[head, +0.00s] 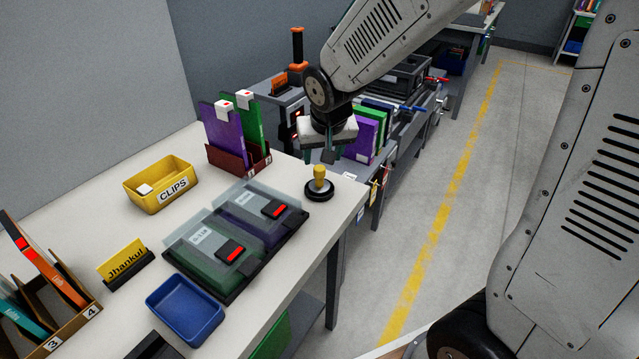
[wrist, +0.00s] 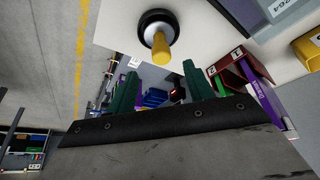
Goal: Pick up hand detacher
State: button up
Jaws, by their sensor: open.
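The hand detacher, as I take it, is a yellow knobbed handle on a round black base (head: 319,184). It stands upright on the white table near its right edge. The wrist view shows it at the top, with the yellow handle (wrist: 161,47) pointing toward the camera. My gripper (head: 322,155) is above the table, just above and beyond the detacher in the head view. In the wrist view my gripper (wrist: 160,80) has its two green fingers spread apart with nothing between them. The detacher lies beyond the fingertips, apart from them.
A black tray with green and purple cases (head: 215,258) lies left of the detacher. A red-brown file holder (head: 238,161) stands behind. The yellow CLIPS bin (head: 160,184) and blue bin (head: 185,309) are farther left. Clear floor lies right of the table edge.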

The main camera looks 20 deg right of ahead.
aim_at(320, 168)
jog(key=x, duration=0.8)
jog(key=shift+w+a+f, duration=0.1)
jog(key=shift+f, duration=0.15)
grip_shut()
